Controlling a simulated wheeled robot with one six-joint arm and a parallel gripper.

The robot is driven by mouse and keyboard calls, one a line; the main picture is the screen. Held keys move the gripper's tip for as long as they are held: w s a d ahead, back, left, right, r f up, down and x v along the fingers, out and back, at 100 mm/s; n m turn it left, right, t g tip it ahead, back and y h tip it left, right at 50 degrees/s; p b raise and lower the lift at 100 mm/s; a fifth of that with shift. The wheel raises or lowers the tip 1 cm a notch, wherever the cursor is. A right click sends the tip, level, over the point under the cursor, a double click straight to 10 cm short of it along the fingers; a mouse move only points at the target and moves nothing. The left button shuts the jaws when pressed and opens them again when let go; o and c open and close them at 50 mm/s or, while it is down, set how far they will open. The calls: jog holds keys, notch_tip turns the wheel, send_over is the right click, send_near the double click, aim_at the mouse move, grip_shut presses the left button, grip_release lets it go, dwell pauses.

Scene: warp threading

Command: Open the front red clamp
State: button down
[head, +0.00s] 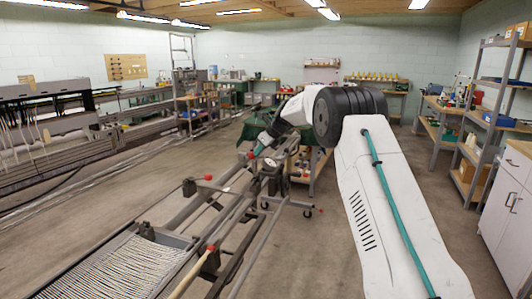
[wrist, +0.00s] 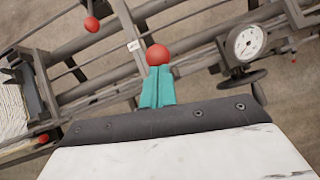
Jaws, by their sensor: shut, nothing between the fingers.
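My gripper (wrist: 157,80) has teal fingers, which are together and empty. Their tips are right at a red ball-shaped clamp knob (wrist: 157,54) in the wrist view; I cannot tell whether they touch it. In the head view my gripper (head: 257,150) is at the far end of the metal frame, beside that red knob (head: 250,155). Other red knobs show in the wrist view at upper left (wrist: 92,24) and lower left (wrist: 43,138). The head view shows red knobs on the nearer frame (head: 208,177) (head: 211,247). Which one is the front clamp is not clear.
A round dial gauge (wrist: 246,42) and a dark handwheel (wrist: 243,80) sit right of my fingers. White warp threads (head: 125,272) lie on the near frame. Shelving (head: 490,115) and a white cabinet (head: 508,210) stand at right. Open floor lies between.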

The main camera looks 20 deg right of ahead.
jog(key=shift+w+a, duration=0.2)
jog(key=shift+a, duration=0.25)
jog(key=v, duration=1.3)
jog(key=shift+s+r, duration=0.2)
